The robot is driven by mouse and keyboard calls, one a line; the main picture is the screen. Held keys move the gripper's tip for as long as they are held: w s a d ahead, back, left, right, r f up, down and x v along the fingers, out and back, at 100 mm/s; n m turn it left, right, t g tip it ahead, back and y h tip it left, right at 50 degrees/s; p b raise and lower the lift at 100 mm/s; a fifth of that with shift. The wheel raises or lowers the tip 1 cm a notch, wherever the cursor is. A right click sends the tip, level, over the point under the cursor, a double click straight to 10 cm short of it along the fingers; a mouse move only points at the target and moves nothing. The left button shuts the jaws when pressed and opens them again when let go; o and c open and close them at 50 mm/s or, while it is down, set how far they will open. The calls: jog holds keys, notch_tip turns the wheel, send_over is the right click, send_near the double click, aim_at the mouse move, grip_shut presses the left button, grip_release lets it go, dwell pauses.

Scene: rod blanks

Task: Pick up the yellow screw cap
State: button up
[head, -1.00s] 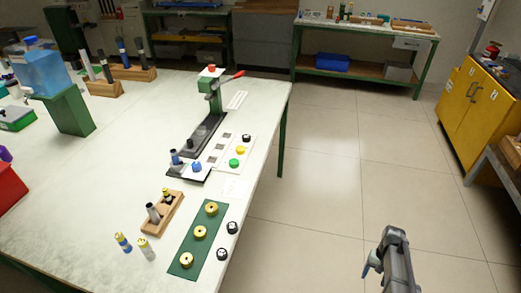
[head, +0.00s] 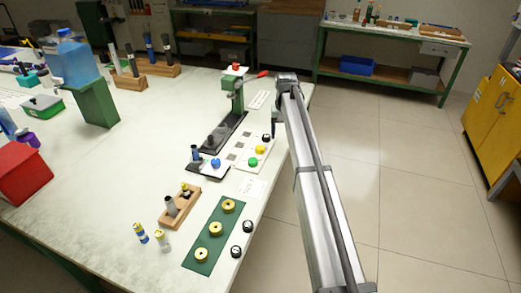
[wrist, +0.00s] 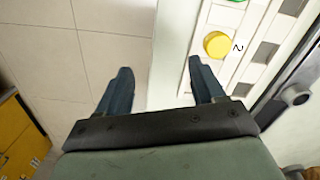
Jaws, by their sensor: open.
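In the wrist view the yellow cap (wrist: 217,44) lies beside a printed "2", ahead and to the right of my gripper. My gripper (wrist: 164,80) is open and empty; its left finger is over the floor and its right finger is over the white strip's edge.
A green press (head: 237,95) with a red-tipped lever stands behind the strip. A blue cap (head: 215,163) is to the left. A green mat (head: 222,218) with brass rings and a wooden block (head: 191,210) lie nearer. Open floor is to the right.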

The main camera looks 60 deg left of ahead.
jog(key=s+a+r+n, duration=0.1)
jog(key=s+a+r, duration=0.4)
jog(key=s+r, duration=0.15)
send_over(260, 146)
jog(key=f, duration=0.8)
jog(key=shift+w+d, duration=0.2)
jog(key=shift+w, duration=0.1)
jog(key=shift+s+f, duration=0.2)
jog(key=shift+f, duration=1.15)
jog(key=shift+s+f, duration=0.15)
jog(key=shift+f, duration=1.2)
jog(key=shift+c, duration=0.2)
jog(key=c, duration=1.1)
